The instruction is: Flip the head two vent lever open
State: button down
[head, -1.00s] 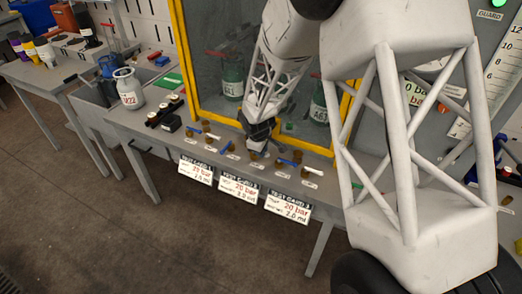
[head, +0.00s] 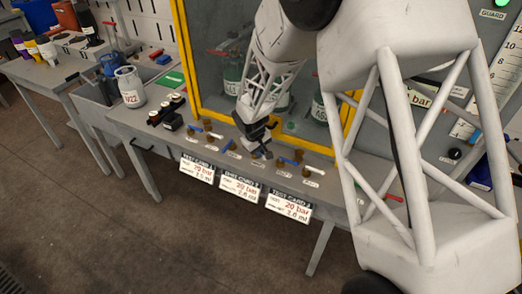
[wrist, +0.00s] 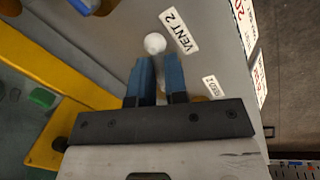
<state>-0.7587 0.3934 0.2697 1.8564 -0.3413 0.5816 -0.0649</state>
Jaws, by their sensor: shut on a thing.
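The VENT 2 label (wrist: 180,32) is on the grey panel in the wrist view. Beside it is the white round end (wrist: 154,43) of the vent lever, at the tips of my blue gripper fingers. My gripper (wrist: 155,62) is shut on this lever, with a narrow gap between the fingers.
The yellow guard frame (head: 186,70) rises behind. Test cards (head: 240,188) hang in front.

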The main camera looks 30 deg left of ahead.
jog(key=m, duration=0.2)
jog(key=shift+s+a+m, duration=0.3)
jog(key=shift+s+m, duration=0.05)
jog(key=shift+m, duration=0.05)
jog(key=m, duration=0.3)
jog(key=shift+s+a+m+g+h, duration=0.25)
jog(key=shift+a+m+g+h, duration=0.05)
jog(key=shift+a+g+h, duration=0.1)
jog(key=m, duration=0.1)
jog(key=a+m, duration=0.1)
jog(key=m, duration=0.1)
jog(key=shift+s+g, duration=0.15)
jog(key=shift+g, duration=0.25)
jog(key=shift+a+m, duration=0.2)
jog(key=shift+m, duration=0.6)
jog(key=shift+a+m, duration=0.15)
jog(key=shift+m, duration=0.65)
jog(key=c, duration=1.1)
grip_release()
jog(key=shift+c, duration=0.2)
notch_tip(320, 180, up, 8)
jog(key=a, duration=0.1)
jog(key=shift+a+f, duration=0.2)
jog(key=shift+a, duration=0.1)
